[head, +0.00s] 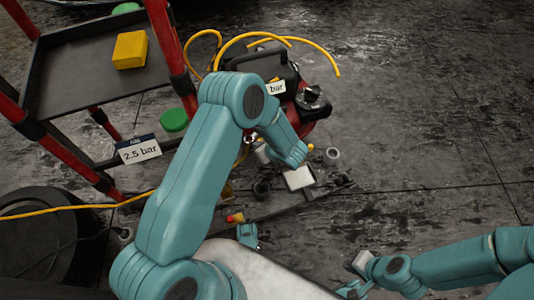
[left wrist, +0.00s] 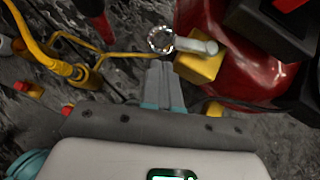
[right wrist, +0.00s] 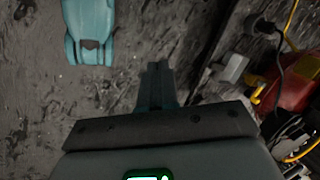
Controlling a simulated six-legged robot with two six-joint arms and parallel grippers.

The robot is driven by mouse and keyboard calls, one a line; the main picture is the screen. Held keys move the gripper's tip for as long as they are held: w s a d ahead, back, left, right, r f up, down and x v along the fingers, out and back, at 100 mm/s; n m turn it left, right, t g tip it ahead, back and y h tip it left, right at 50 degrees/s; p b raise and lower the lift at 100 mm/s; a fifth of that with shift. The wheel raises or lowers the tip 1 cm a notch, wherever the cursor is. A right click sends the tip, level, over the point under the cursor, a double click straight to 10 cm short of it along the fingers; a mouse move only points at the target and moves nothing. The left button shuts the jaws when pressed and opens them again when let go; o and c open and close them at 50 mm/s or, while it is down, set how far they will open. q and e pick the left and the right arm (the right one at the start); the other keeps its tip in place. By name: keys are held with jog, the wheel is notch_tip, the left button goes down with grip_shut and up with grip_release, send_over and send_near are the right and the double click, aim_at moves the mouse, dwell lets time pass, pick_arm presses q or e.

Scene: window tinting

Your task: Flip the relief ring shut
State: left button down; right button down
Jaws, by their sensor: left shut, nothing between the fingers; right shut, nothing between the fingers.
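The relief ring (left wrist: 161,39) is a small silver ring in the left wrist view. It stands out beside a yellow valve body (left wrist: 200,66) with a pale lever (left wrist: 196,45), in front of the red tank (left wrist: 232,72). My left gripper (left wrist: 160,64) is shut and empty, its fingertips just below the ring in that picture. I cannot tell whether they touch it. In the head view my left arm hides much of this area. My right gripper (right wrist: 158,66) is shut and empty over the dark floor, away from the ring.
The compressor (head: 313,97) stands on the floor with yellow hoses (head: 260,37) around it. A red-framed cart (head: 88,72) with a yellow block (head: 130,49) is at left, near a "2.5 bar" card (head: 139,150). Small parts lie below the compressor.

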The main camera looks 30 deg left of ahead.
pick_arm(q)
jog(key=shift+w+a, duration=0.15)
jog(key=shift+a, duration=0.3)
pick_arm(e)
jog(key=shift+f, duration=0.1)
jog(key=shift+f, duration=0.1)
